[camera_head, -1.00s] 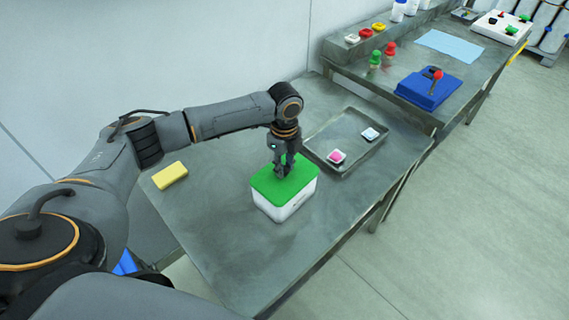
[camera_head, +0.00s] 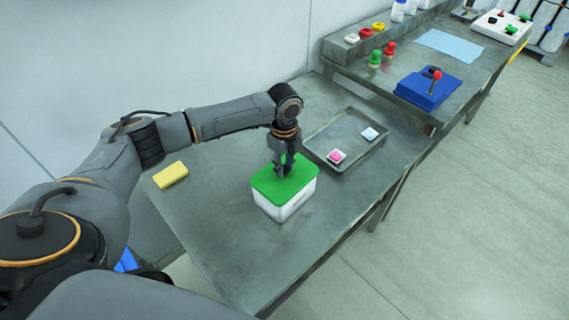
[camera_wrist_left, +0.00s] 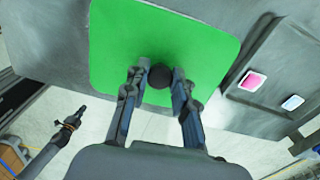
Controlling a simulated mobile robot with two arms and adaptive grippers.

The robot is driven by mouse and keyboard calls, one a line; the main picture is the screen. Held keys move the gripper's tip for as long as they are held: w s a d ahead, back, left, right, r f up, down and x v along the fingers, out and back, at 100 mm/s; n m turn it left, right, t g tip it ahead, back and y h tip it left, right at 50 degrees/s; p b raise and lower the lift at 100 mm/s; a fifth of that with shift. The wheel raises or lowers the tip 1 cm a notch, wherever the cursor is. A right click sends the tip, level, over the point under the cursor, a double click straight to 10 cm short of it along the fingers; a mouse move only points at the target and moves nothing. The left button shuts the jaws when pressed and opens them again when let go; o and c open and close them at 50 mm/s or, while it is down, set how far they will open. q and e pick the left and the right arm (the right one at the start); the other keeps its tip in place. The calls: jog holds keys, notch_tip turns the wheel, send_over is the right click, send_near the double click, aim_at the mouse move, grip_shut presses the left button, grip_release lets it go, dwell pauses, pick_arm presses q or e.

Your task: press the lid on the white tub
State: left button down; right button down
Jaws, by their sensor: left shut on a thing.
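The white tub (camera_head: 290,206) stands on the near grey table. The green lid (camera_head: 300,181) lies over its top and looks level; I cannot tell whether its rim is fully down all round. My left gripper (camera_head: 283,172) points down at the middle of the lid. In the left wrist view the lid (camera_wrist_left: 200,35) fills the upper middle, and my gripper's fingers (camera_wrist_left: 160,80) are shut on its dark round knob (camera_wrist_left: 158,76). A dark tip at the lower left of that view looks like my right gripper (camera_wrist_left: 76,115); its fingers are too small to read.
A yellow sponge (camera_head: 171,175) lies left of the tub. A grey tray (camera_head: 343,121) with a pink piece (camera_head: 336,156) and a white piece (camera_head: 370,134) lies behind it to the right. The table in front of the tub is clear.

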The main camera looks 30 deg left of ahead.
pick_arm(q)
jog(key=shift+f+p, duration=0.25)
jog(key=shift+p, duration=0.35)
dwell(1.3)
jog(key=shift+p, duration=0.35)
dwell(0.3)
dwell(0.4)
jog(key=c, duration=1)
grip_release()
jog(key=shift+o, duration=0.2)
jog(key=o, duration=0.5)
jog(key=shift+c, duration=0.2)
